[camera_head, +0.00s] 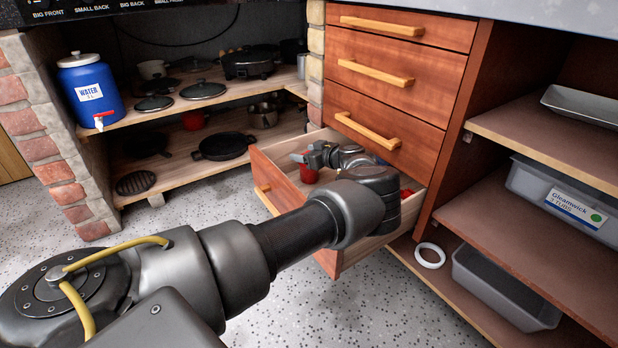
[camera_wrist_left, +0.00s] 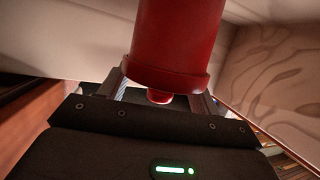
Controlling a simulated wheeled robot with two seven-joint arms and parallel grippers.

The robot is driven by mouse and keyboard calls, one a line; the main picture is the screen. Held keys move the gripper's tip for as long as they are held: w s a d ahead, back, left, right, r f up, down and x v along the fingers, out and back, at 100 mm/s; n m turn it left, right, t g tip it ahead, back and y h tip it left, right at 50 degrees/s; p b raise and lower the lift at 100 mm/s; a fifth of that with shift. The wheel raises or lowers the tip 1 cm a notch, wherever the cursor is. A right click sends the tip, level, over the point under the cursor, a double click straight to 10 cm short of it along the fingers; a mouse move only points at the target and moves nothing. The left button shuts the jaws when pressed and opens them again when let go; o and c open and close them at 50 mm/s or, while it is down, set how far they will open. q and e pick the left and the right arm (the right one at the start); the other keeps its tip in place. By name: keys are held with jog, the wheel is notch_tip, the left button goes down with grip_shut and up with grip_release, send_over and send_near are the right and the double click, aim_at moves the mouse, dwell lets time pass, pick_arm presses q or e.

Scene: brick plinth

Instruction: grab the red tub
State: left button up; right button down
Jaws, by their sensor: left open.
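The red tub (camera_head: 308,172) sits inside the open bottom drawer (camera_head: 282,176), partly hidden by my left gripper (camera_head: 303,158). My left arm reaches over the drawer front, with the gripper low inside it. In the left wrist view the red tub (camera_wrist_left: 177,38) fills the upper middle, with a wider rim and a small red knob at its near end. My left gripper's fingers (camera_wrist_left: 160,92) are apart, one on each side of that near end. I cannot tell whether either finger touches it. My right gripper is not in view.
Another red item (camera_head: 406,193) shows at the drawer's right, beside my wrist. Closed drawers with wooden handles (camera_head: 375,73) stand above. Open shelves with a grey bin (camera_head: 500,292) and a white ring (camera_head: 430,255) are at right. A blue water jug (camera_head: 90,88) stands left.

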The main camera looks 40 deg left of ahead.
pick_arm(q)
jog(key=shift+a, duration=0.1)
jog(key=shift+c, duration=0.3)
grip_shut()
